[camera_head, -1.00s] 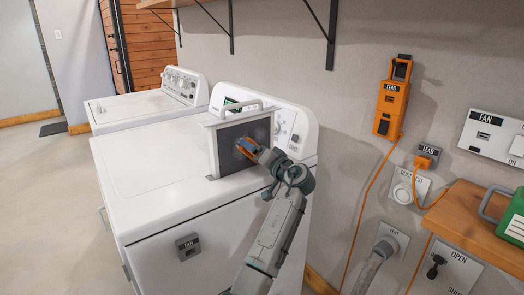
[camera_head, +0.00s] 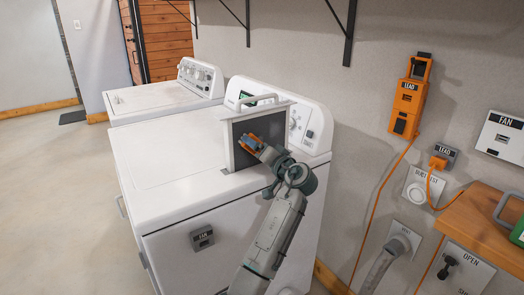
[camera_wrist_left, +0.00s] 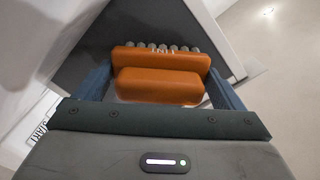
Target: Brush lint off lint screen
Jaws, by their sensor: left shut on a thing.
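The lint screen (camera_head: 270,126) is a dark panel in a pale frame with a handle on top. It stands upright out of the top of the front white machine. My left gripper (camera_head: 252,146) is at the panel's left-middle part, shut on an orange brush (camera_head: 247,140). In the left wrist view, the brush (camera_wrist_left: 160,86) sits between both fingers, its grey bristles facing the dark screen (camera_wrist_left: 130,24). Bristle contact is hard to tell. No lint can be made out on the visible mesh. My right gripper is not in view.
Another white machine (camera_head: 150,100) stands behind. On the right wall are an orange LEAD device (camera_head: 408,98), cable, switches and a wooden shelf (camera_head: 480,230). Floor at left is clear.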

